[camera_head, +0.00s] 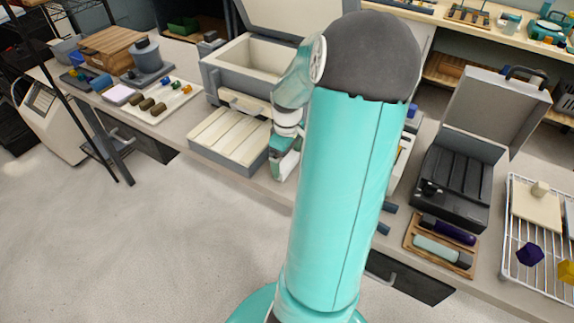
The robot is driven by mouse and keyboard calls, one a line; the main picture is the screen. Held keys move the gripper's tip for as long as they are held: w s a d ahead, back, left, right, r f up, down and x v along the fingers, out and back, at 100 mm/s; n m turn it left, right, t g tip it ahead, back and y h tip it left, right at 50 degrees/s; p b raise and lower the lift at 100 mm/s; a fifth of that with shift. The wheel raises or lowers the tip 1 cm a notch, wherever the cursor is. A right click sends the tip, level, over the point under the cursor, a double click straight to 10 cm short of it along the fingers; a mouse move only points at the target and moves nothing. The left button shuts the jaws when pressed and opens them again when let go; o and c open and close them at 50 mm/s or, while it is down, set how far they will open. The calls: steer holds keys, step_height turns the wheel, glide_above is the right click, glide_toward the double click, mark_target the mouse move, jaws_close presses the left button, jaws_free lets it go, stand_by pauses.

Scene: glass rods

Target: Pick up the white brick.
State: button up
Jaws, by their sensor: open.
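A small cream-white block (540,188), which looks like the white brick, sits on a pale board on the wire rack at the far right. My teal arm stands upright in the middle and hides part of the bench. My gripper (285,165) hangs on the left side of the arm, by the front of the grey box's drawer, far to the left of the brick. It is open, and I see nothing held in it. Its fingertips are small and partly unclear.
The wire rack (510,269) also carries a purple block (529,252) and a yellow block (566,270). An open black case (455,180) and a wooden tray (411,240) with two rods stand left of it. The floor (150,240) is clear.

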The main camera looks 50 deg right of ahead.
step_height(320, 180, down, 2)
steer(key=shift+c, duration=0.4)
steer(key=c, duration=0.7)
steer(key=shift+r, duration=0.15)
